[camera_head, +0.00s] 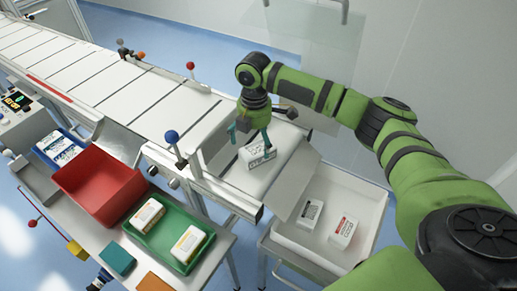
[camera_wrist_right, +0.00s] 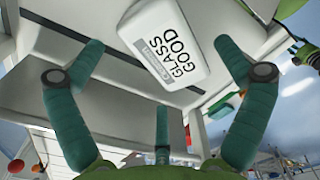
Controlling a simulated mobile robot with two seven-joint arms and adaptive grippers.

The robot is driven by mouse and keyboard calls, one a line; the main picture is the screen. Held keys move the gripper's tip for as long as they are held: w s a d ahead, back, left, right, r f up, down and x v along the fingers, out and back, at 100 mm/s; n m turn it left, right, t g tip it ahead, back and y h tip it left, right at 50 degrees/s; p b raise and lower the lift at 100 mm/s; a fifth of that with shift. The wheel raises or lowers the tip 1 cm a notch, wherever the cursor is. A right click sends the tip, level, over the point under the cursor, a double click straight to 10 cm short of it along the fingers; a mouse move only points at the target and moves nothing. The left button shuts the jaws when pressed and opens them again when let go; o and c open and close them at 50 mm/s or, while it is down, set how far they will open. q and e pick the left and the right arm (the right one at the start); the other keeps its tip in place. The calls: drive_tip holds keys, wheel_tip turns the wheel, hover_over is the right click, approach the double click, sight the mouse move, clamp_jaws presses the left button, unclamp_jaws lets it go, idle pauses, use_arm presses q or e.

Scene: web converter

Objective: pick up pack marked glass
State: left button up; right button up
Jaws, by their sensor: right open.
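The white pack (camera_head: 254,156) lies near the end of the conveyor. In the right wrist view the pack (camera_wrist_right: 172,55) shows black "GLASS GOOD" lettering and a grey strip. My right gripper (camera_head: 251,134) is open above it, with fingers close around the pack from above. In the wrist view two fingers stand on either side of the pack with gaps, and a third finger is below it in the picture. Nothing is held; whether a finger touches the pack is unclear. My left gripper is not in view.
A white bin (camera_head: 290,238) at the right holds two white packs. A green tray (camera_head: 160,247) with two white and yellow packs and a red bin (camera_head: 82,188) are at the left. A ball-topped lever (camera_head: 172,137) stands left of the gripper.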

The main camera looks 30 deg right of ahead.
sight(255, 146)
wheel_tip(255, 146, down, 4)
drive_tip(key=shift+r+p, duration=0.25)
drive_tip(key=shift+p, duration=0.1)
drive_tip(key=shift+d+f, duration=0.1)
drive_tip(key=shift+f, duration=0.05)
drive_tip(key=c, duration=1.2)
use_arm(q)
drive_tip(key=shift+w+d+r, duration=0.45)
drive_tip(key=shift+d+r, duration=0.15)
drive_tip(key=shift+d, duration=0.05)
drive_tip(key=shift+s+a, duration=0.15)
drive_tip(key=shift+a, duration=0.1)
